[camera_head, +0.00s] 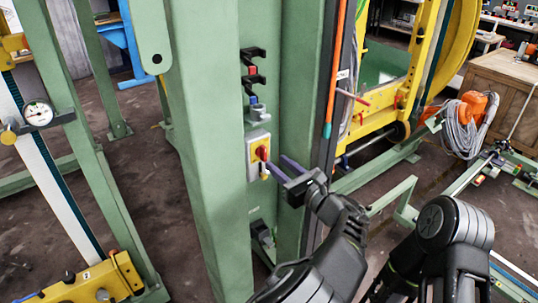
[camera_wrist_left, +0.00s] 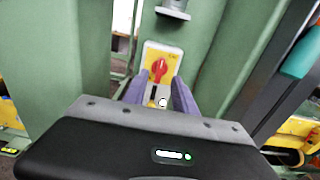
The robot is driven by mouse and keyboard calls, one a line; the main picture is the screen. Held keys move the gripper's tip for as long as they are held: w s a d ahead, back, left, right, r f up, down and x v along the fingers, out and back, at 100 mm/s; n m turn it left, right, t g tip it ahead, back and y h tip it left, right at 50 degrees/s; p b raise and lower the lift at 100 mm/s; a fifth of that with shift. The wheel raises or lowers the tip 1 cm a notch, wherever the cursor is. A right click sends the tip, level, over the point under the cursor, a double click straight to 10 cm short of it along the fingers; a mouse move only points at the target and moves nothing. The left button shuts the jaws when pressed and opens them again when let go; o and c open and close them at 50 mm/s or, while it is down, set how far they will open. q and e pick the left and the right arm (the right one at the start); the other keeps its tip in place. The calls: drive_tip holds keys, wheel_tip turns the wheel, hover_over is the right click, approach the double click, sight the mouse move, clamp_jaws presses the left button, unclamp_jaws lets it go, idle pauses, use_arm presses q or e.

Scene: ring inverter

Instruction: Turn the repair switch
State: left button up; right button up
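The repair switch (camera_head: 262,154) is a red rotary knob on a yellow plate, set in a pale box on the green column. In the left wrist view the red knob (camera_wrist_left: 159,70) stands roughly upright. Below it are a dark slot and a small round white part. My left gripper (camera_head: 277,163) is open, with its two purple fingers pointing at the switch. In the left wrist view the fingers lie either side of the lower switch, with a gap between them. I cannot tell whether they touch it. My right gripper is not in view.
Above the switch are a grey fitting with a blue top (camera_head: 257,112) and black brackets (camera_head: 253,70). Green column walls (camera_head: 205,150) flank the switch on both sides. An orange tube (camera_head: 334,75) runs down at the right. A round gauge (camera_head: 38,114) is at the far left.

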sight(266, 154)
use_arm(q)
drive_tip(key=p+x, duration=0.1)
drive_tip(key=x, duration=0.4)
drive_tip(key=shift+w+a, duration=0.1)
drive_tip(key=shift+w, duration=0.05)
clamp_jaws()
idle(0.4)
